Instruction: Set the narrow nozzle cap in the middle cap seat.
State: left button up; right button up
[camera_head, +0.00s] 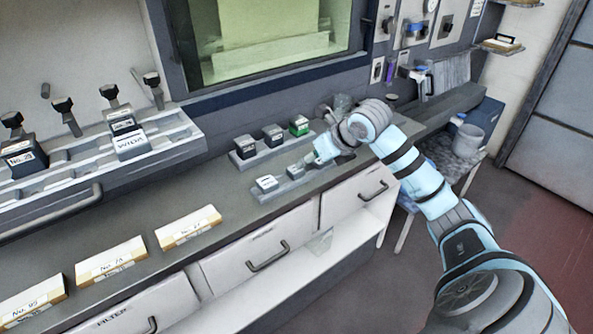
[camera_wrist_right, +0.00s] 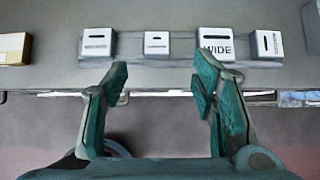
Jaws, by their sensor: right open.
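The front rail (camera_head: 262,196) lies near the counter edge in the head view, with a white-topped block (camera_head: 266,183) at its left end and a smaller pale block (camera_head: 295,170) beside it. In the right wrist view several white-faced blocks stand in a row: one with a long slot (camera_wrist_right: 97,42), one with a short slot (camera_wrist_right: 155,43), one marked WIDE (camera_wrist_right: 215,42), and one with an upright slot (camera_wrist_right: 267,44). The short-slot block may be the narrow cap; its name cannot be read. My right gripper (camera_wrist_right: 160,74) is open and empty, its fingers on either side of the short-slot block's line. My left gripper is out of view.
Behind the front rail stand dark blocks (camera_head: 273,134), one green (camera_head: 299,125). Label blocks (camera_head: 187,227) lie along the counter to the left. Bare counter lies between.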

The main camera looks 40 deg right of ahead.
aim_at(296, 169)
jog(key=b+x, duration=0.1)
jog(key=x, duration=0.3)
jog(key=b+x, duration=0.2)
jog(key=x, duration=0.2)
jog(key=shift+w+a+f, duration=0.15)
jog(key=shift+a+f, duration=0.05)
jog(key=shift+w+f, duration=0.25)
jog(key=shift+w, duration=0.05)
jog(key=shift+c, duration=0.4)
